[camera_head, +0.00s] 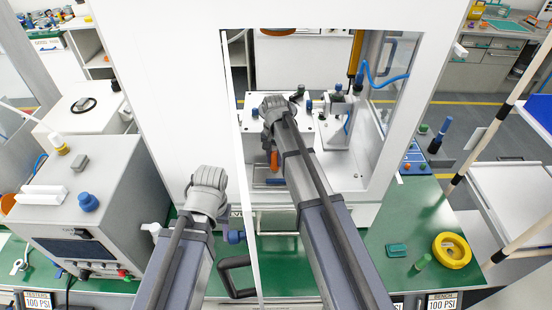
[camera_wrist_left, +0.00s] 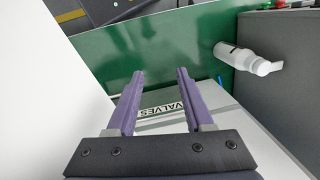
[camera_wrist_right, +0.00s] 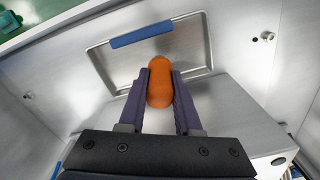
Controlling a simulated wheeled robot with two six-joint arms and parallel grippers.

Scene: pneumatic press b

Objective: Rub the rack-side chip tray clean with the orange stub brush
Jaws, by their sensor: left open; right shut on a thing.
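My right gripper (camera_wrist_right: 160,92) is shut on the orange stub brush (camera_wrist_right: 160,82), inside the press enclosure. In the head view the brush (camera_head: 274,160) shows below my right wrist. A shallow metal tray with a raised rim (camera_wrist_right: 199,40) and a blue handle (camera_wrist_right: 141,34) lies beyond the brush tip in the right wrist view. The brush overlaps the tray in that view; I cannot tell whether they touch.
White press frame posts (camera_head: 242,150) stand between my two arms. A grey box (camera_head: 70,205) with a blue knob stands at the left. A white bottle (camera_wrist_left: 246,59) lies on the green bench. A yellow ring (camera_head: 451,250) and a green block (camera_head: 397,250) sit on the bench at right.

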